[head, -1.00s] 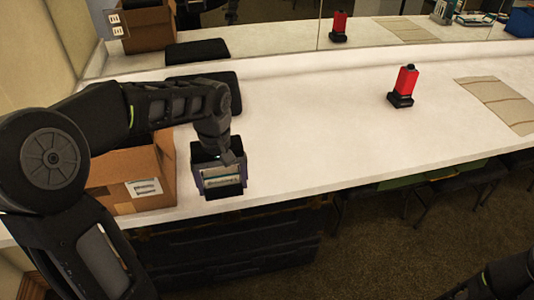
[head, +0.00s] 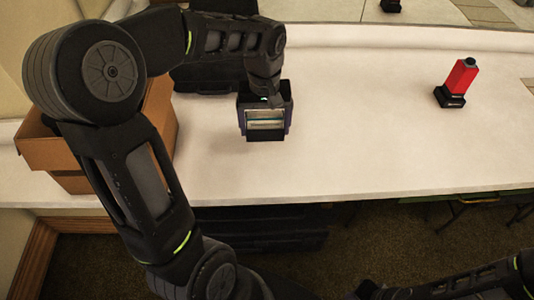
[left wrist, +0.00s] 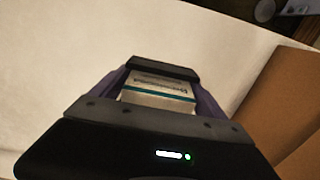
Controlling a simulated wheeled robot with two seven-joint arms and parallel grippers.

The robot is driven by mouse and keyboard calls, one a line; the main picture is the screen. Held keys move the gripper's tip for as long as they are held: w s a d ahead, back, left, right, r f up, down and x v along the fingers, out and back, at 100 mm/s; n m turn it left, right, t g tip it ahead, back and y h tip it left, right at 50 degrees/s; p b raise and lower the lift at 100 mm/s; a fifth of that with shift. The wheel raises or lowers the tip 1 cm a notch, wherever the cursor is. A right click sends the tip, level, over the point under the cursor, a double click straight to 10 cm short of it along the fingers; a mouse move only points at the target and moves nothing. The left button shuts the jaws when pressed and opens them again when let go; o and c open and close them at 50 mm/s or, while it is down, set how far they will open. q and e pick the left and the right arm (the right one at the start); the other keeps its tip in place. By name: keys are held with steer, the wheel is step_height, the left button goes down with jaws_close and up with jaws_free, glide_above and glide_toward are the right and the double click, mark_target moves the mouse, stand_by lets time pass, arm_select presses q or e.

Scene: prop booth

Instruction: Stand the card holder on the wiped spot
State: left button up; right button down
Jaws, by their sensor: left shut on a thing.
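The card holder (head: 288,117) is a small purple box with pale, green-banded cards in it, over the white counter (head: 370,130). My left gripper (head: 265,117) is shut on it, with one dark finger on the near side and one on the far side. In the left wrist view the card holder (left wrist: 206,104) sits between the fingers of the left gripper (left wrist: 158,92), cards showing at the top. The holder looks upright; I cannot tell whether its base touches the counter. I cannot make out a wiped spot. My right gripper is out of view.
An open cardboard box (head: 62,155) stands at the left, partly behind my left arm; its side shows in the left wrist view (left wrist: 285,100). A red item in a black base (head: 461,77) stands at the right. The counter between is clear. A mirror runs along the back.

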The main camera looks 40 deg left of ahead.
arm_select(q)
glide_above(265, 158)
steer(key=shift+f, duration=3.1)
steer(key=shift+f, duration=1.9)
steer(key=shift+f, duration=0.1)
steer(key=o, duration=1.4)
steer(key=shift+c, duration=0.2)
